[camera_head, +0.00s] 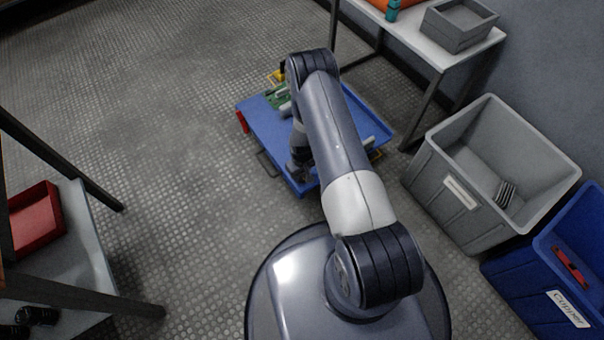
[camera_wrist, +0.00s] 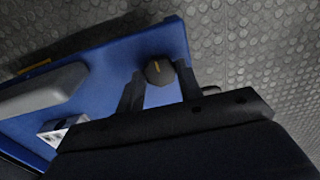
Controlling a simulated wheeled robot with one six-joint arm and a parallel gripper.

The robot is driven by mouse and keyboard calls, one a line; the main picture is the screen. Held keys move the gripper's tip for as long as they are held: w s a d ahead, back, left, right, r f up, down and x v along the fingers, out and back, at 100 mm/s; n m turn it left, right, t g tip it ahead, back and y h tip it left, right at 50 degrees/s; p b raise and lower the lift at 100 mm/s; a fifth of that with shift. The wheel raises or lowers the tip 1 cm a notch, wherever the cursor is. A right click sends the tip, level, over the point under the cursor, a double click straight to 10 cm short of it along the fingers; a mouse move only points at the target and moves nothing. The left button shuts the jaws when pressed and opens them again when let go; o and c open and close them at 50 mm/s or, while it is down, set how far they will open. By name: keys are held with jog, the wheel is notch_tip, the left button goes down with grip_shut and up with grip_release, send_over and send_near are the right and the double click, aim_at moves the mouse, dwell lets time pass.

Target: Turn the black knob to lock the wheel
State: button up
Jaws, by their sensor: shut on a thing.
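The black knob (camera_wrist: 159,71) sits near the edge of a blue platform (camera_wrist: 105,55) in the wrist view and has a yellow mark line on its top. My gripper (camera_wrist: 160,83) is shut on the knob, with one finger at its left and one at its right. In the head view the blue platform (camera_head: 262,128) lies low on the floor beneath my arm. My gripper (camera_head: 299,168) reaches down at its near edge there. My arm hides the knob in the head view. I cannot make out the wheel in either view.
A green part (camera_head: 278,97) and a grey cylinder (camera_wrist: 45,88) are on the platform. A grey bin (camera_head: 445,190) and a blue bin labelled Copper (camera_head: 525,290) stand at the right. A table (camera_head: 425,47) is behind.

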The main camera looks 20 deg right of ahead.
jog(key=shift+f+m+b, duration=0.1)
jog(key=shift+m+b, duration=0.2)
jog(key=shift+b, duration=0.05)
jog(key=m+b, duration=0.2)
jog(key=shift+m, duration=0.4)
jog(key=m+b, duration=0.3)
jog(key=m, duration=0.2)
jog(key=m+b, duration=0.1)
jog(key=m, duration=0.4)
jog(key=shift+b, duration=0.35)
jog(key=shift+m+b, duration=0.65)
jog(key=shift+m, duration=1.55)
jog(key=o, duration=1)
